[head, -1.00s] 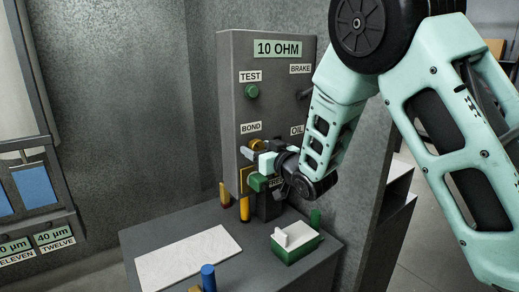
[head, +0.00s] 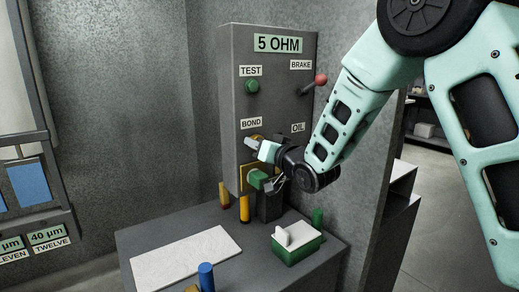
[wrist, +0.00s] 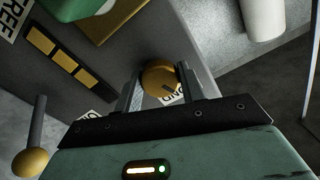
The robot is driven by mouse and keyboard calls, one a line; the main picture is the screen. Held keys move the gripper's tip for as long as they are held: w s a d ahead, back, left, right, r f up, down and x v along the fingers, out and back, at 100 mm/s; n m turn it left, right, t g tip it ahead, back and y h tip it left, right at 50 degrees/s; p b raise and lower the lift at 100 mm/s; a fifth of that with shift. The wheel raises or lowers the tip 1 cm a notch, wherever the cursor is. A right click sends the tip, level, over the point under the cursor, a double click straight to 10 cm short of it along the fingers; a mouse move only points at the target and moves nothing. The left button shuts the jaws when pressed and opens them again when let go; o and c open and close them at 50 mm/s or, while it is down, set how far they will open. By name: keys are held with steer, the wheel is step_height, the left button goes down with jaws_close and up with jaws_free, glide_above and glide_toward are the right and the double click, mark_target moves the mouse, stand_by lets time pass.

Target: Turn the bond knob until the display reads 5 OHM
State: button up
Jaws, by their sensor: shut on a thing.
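The grey control box (head: 232,105) stands on the bench, and its display (head: 278,44) reads 5 OHM. The brass bond knob (head: 257,138) is under the BOND label (head: 251,123), partly hidden by my gripper in the head view. My gripper (head: 250,144) is at the knob. In the wrist view the round brass knob (wrist: 158,77) sits between the two fingers of my gripper (wrist: 160,85), which are shut on it.
A green TEST button (head: 252,87) and a red-tipped BRAKE lever (head: 320,80) are on the box above. The bench holds a white plate (head: 185,259), a green box with a white switch (head: 297,248), a blue post (head: 207,277) and yellow posts (head: 244,209).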

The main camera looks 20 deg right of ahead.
steer(key=o, duration=1)
steer(key=shift+c, duration=0.2)
steer(key=b+v, duration=1.1)
steer(key=v, duration=0.6)
steer(key=shift+s+b, duration=0.2)
steer(key=shift+b, duration=0.1)
